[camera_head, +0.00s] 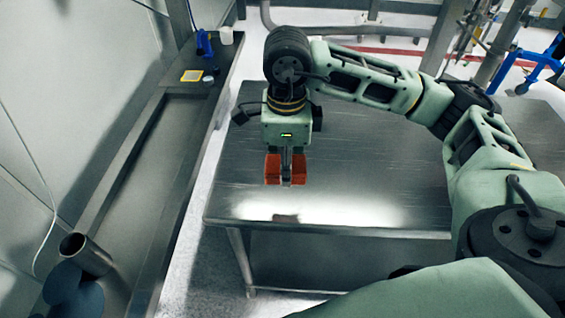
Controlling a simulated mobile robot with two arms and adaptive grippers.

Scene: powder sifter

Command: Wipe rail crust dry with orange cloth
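My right arm comes in from the right, and its gripper (286,180) points down over the steel table (370,190). A long dark metal rail (178,215) runs along the ledge at the left, apart from the gripper. I cannot make out any crust on it. My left gripper is not in view.
On the ledge's far end stand a blue object (204,43), a white cup (226,35) and a yellow-edged square (191,75). A metal cylinder (87,253) and blue discs (75,292) are at the lower left. A floor gap separates ledge and table.

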